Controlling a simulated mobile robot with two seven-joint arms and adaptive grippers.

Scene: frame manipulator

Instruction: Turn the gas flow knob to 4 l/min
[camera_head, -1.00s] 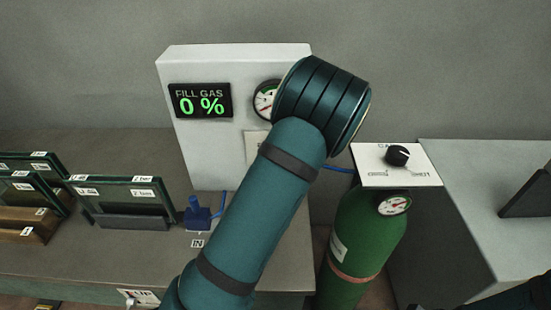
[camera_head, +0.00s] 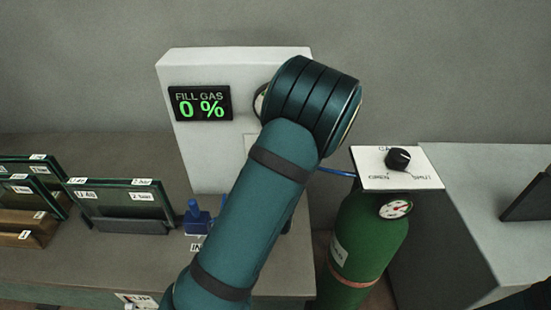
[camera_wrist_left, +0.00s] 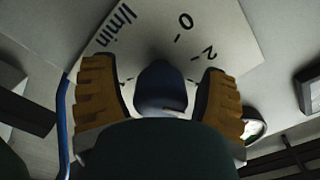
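The gas flow knob (camera_wrist_left: 162,88) is dark blue and stands on a white plate (camera_wrist_left: 228,35) marked "l/min", "0" and "2" in the left wrist view. My left gripper (camera_wrist_left: 158,72) has one ridged tan finger on each side of it, with narrow gaps that look open. In the head view my left arm covers the knob and the gripper. The display (camera_head: 200,104) on the white panel (camera_head: 200,62) reads "FILL GAS 0 %". My right gripper is not in view.
A green gas cylinder (camera_head: 368,240) with a gauge (camera_head: 395,207) stands right of the panel. Above it is a plate (camera_head: 425,180) with a black OPEN/SHUT knob (camera_head: 398,158). Framed glass panes (camera_head: 120,200) and a small blue part (camera_head: 197,218) sit on the left bench.

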